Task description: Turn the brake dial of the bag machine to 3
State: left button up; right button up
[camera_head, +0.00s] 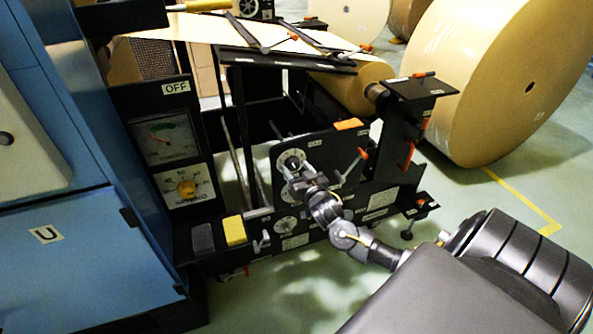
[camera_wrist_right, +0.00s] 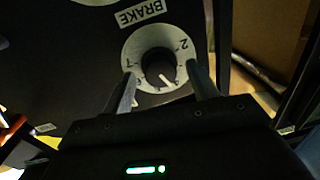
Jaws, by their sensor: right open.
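The brake dial (camera_wrist_right: 160,66) has a black knob on a pale round numbered plate. It sits on the black panel of the bag machine, beside a BRAKE label (camera_wrist_right: 141,16) that reads tilted. A white mark on the knob points to the lower right in the right wrist view; the number there is too small to read. In the head view the dial (camera_head: 291,158) is on the machine's side panel. My right gripper (camera_wrist_right: 162,70) is open, its fingers on either side of the knob, apart from it as far as I can tell. My left gripper is not in view.
A second, lower dial (camera_head: 286,225) and an orange-handled lever (camera_head: 358,160) are near my right arm. A yellow-knobbed dial (camera_head: 187,188) and a gauge (camera_head: 166,138) stand to the left. A large kraft roll (camera_head: 500,75) stands at the right.

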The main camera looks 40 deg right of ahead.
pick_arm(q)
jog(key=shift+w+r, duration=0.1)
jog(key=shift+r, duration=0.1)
pick_arm(e)
jog(key=shift+w+d, duration=0.1)
jog(key=shift+w, duration=0.1)
jog(key=c, duration=0.9)
jog(key=shift+c, duration=0.5)
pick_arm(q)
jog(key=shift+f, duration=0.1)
